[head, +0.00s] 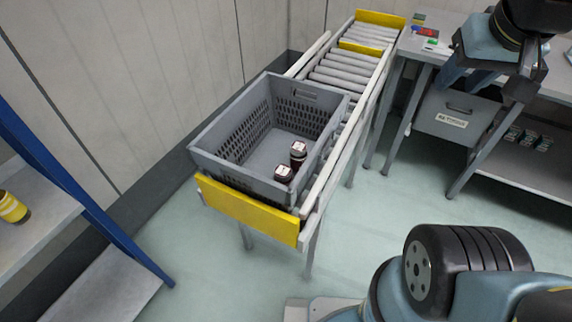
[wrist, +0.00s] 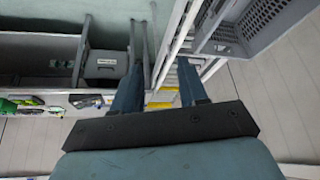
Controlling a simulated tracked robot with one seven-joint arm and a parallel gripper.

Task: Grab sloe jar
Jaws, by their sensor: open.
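Two dark jars with pale lids stand upright in the grey crate (head: 232,108), near its front right corner. One jar (head: 298,154) is a little farther back, the other jar (head: 284,174) nearer the front. Their labels are too small to read, so I cannot tell which is sloe. My gripper (head: 484,92) is at the upper right of the head view, in front of the workbench and well apart from the crate. In the wrist view its two fingers (wrist: 160,80) are spread and empty. The crate (wrist: 262,25) shows there at the upper right; no jar is visible in it.
The crate sits on the near end of a roller conveyor (head: 345,75) with a yellow end plate (head: 247,212). A workbench with a grey drawer (head: 455,115) stands right. A blue-framed shelf (head: 105,215) at left holds a yellow-labelled jar (head: 13,207). Floor between conveyor and bench is clear.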

